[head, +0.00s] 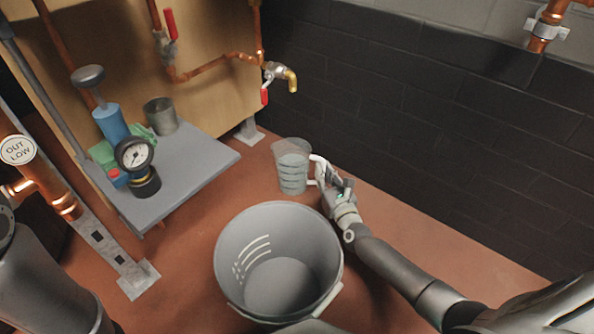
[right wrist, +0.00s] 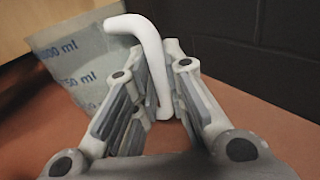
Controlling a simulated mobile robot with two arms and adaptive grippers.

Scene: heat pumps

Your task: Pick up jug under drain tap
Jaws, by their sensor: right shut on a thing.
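The clear measuring jug (head: 291,168) with a white handle stands upright on the reddish floor, or very close above it; I cannot tell which. It is below and slightly right of the drain tap (head: 279,74), which has a brass spout and a red lever. My right gripper (head: 326,178) is at the jug's right side, shut on its white handle. In the right wrist view the white handle (right wrist: 146,50) runs down between the fingers, and the jug's wall (right wrist: 75,55) with blue ml marks is behind. My left gripper is not in view.
A grey bucket (head: 232,258) stands on the floor in front of the jug. A grey shelf (head: 195,165) at left carries a gauge (head: 134,154), a blue bottle (head: 111,122) and a metal cup (head: 161,116). A dark brick wall (head: 430,110) rises behind and right.

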